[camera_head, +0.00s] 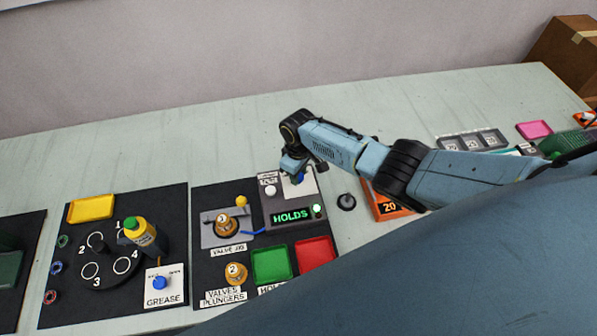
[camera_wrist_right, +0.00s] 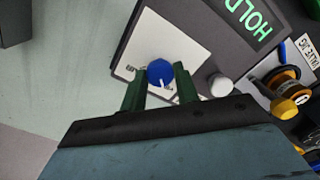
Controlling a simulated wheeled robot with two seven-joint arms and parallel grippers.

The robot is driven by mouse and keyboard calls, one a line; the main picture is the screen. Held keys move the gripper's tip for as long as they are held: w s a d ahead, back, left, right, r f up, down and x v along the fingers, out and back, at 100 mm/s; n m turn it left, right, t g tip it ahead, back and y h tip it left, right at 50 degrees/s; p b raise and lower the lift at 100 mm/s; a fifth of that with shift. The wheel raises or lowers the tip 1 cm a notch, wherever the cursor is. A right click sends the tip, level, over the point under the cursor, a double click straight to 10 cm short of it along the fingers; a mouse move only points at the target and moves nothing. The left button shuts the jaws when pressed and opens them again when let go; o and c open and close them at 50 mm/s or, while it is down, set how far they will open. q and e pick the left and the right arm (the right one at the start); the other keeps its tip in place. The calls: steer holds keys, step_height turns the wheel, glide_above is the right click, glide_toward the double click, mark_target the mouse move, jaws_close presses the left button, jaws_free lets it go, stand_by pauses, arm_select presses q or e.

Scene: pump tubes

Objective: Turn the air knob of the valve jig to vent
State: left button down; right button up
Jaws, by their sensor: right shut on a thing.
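The air knob is a blue round knob on a white plate of the grey box; in the right wrist view the knob (camera_wrist_right: 160,72) shows a small white mark pointing toward the gripper. My right gripper (camera_wrist_right: 160,88) is shut on the knob, a green finger at each side. In the head view the right gripper (camera_head: 296,175) is over the plate and mostly hides the knob. The box display (camera_head: 292,215) reads HOLDS in green, with a lit green lamp beside it. The valve jig (camera_head: 226,226) stands left of the box, with a blue tube between them. My left gripper is out of view.
A green tray (camera_head: 271,264) and a red tray (camera_head: 316,255) lie in front of the box. A white button (camera_head: 270,191) is left of the knob plate. A dark peg (camera_head: 346,202) stands to the right. The table behind the box is clear.

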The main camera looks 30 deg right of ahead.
stand_by(0.3)
steer(key=o, duration=1)
steer(key=shift+c, duration=0.2)
step_height(320, 180, up, 14)
steer(key=p, duration=0.2)
steer(key=shift+f+p, duration=0.25)
steer(key=shift+p, duration=0.05)
steer(key=shift+s, duration=0.1)
